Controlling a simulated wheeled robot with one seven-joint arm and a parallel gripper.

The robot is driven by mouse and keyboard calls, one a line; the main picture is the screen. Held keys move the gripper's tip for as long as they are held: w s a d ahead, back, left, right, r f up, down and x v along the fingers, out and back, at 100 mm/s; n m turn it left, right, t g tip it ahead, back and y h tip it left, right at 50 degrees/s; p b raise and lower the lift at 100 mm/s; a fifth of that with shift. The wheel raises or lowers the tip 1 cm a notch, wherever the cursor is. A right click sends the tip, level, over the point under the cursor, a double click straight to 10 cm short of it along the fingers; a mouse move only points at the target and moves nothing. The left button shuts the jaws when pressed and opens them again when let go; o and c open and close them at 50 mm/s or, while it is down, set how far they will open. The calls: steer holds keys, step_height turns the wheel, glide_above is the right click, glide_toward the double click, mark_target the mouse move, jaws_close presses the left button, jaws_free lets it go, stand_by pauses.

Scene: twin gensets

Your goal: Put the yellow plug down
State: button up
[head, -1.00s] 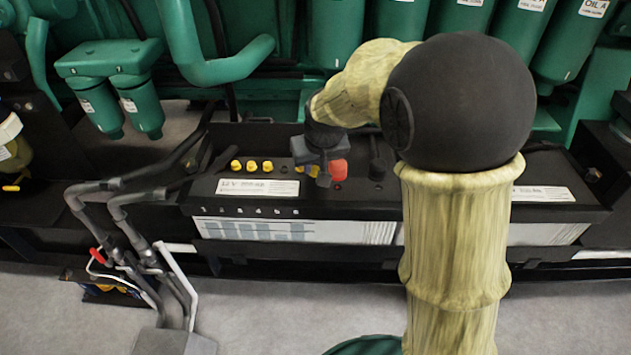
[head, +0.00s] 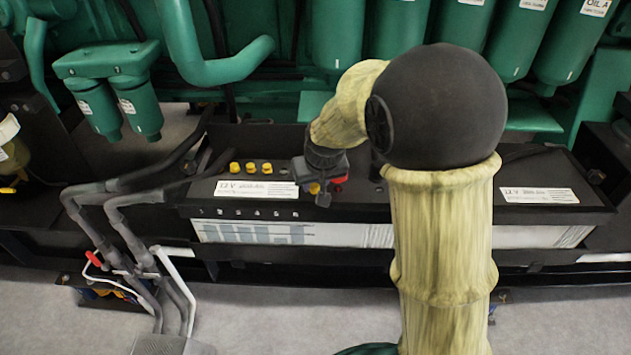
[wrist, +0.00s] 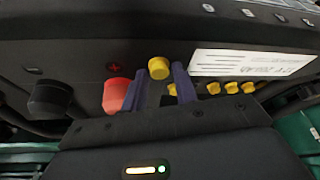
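The yellow plug (wrist: 159,68) is between my two dark fingers in the wrist view, close against both tips. My gripper (wrist: 161,72) points down at the black battery top (head: 400,200) and appears shut on the plug. In the head view the gripper (head: 322,195) is over the battery, and only part of the yellow plug (head: 314,188) shows beside it. It is nearer the battery's front edge than the row of yellow caps (head: 250,168). Whether the plug's underside touches the battery top is hidden.
A red terminal cap (wrist: 117,95) stands close beside my left finger, with a black cap (wrist: 50,97) beyond it. A white label (wrist: 240,62) is to the right. Thick grey cables (head: 110,200) run at the left. Green filters (head: 400,30) stand behind.

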steer(key=shift+o, duration=1.1)
steer(key=shift+r, duration=0.55)
steer(key=p+v, duration=0.3)
steer(key=v, duration=0.8)
steer(key=shift+s, duration=0.25)
steer(key=shift+d, duration=0.1)
